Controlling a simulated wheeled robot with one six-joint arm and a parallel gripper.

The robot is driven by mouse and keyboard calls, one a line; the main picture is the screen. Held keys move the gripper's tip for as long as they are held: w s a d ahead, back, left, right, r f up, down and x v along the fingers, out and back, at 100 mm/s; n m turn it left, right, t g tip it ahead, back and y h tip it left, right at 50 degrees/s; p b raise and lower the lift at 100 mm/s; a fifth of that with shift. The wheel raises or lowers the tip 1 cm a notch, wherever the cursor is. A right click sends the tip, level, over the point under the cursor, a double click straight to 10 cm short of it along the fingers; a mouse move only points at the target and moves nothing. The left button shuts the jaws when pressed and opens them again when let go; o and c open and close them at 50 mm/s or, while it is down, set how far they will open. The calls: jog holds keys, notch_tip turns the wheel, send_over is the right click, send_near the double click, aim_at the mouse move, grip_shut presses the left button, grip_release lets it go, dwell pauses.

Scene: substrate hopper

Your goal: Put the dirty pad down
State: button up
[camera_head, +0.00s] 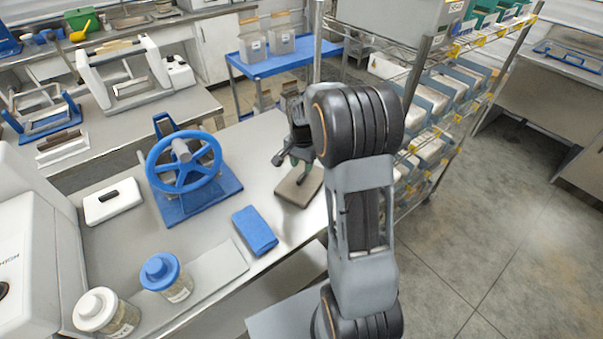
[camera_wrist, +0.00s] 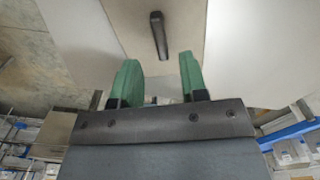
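The dirty pad, a brownish-beige slab (camera_head: 297,188), lies flat on the steel bench near its right edge. In the wrist view its beige face (camera_wrist: 192,40) carries a dark bar handle (camera_wrist: 158,36). My gripper (camera_head: 297,160) is just above the pad, pointing down, and partly hidden by my arm in the head view. In the wrist view its green fingers (camera_wrist: 160,72) are spread apart with nothing between them. The handle shows beyond the fingertips, free of them.
A white block with a dark handle (camera_head: 113,202), a blue handwheel (camera_head: 184,163) on a blue base, a folded blue cloth (camera_head: 255,230) and two lidded jars (camera_head: 165,277) stand on the bench. A wire rack (camera_head: 440,125) with bins stands close on the right.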

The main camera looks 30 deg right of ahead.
aim_at(302, 176)
jog(key=s+a+r+n+t, duration=0.1)
jog(key=s+a+r+n, duration=0.1)
jog(key=s+a+r, duration=0.3)
jog(key=s+r+n+t, duration=0.1)
jog(key=s+r+n, duration=0.1)
jog(key=r, duration=0.5)
jog(key=s+a+n+t, duration=0.1)
jog(key=s+a+n, duration=0.1)
jog(key=s, duration=0.4)
jog(key=s+a+n+t, duration=0.1)
jog(key=s+a+n, duration=0.2)
jog(key=s+n, duration=0.2)
jog(key=shift+s, duration=0.35)
